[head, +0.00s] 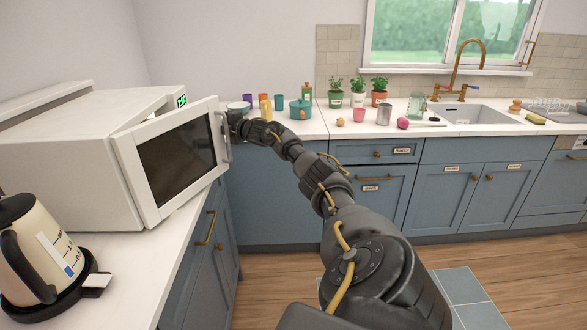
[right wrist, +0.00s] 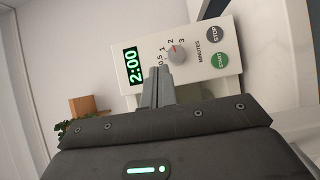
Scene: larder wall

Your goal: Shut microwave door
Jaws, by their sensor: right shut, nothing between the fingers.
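The white microwave (head: 75,150) stands on the left counter. Its door (head: 130,165), with a dark window, stands partly open, swung out from the body. A grey vertical handle (head: 224,138) is on the door's free edge. My right gripper (head: 232,122) is beside that edge near the top of the handle; its fingers are hard to make out there. In the right wrist view my right gripper (right wrist: 158,85) is shut and empty in front of the control panel (right wrist: 190,75), which shows 2:00, a dial and two buttons. My left gripper is not in view.
A cream kettle (head: 30,245) stands on its base at the front of the left counter. Cups and a teal pot (head: 300,109) stand on the back counter behind my right arm. Potted herbs (head: 358,95) and a sink (head: 465,112) are further right.

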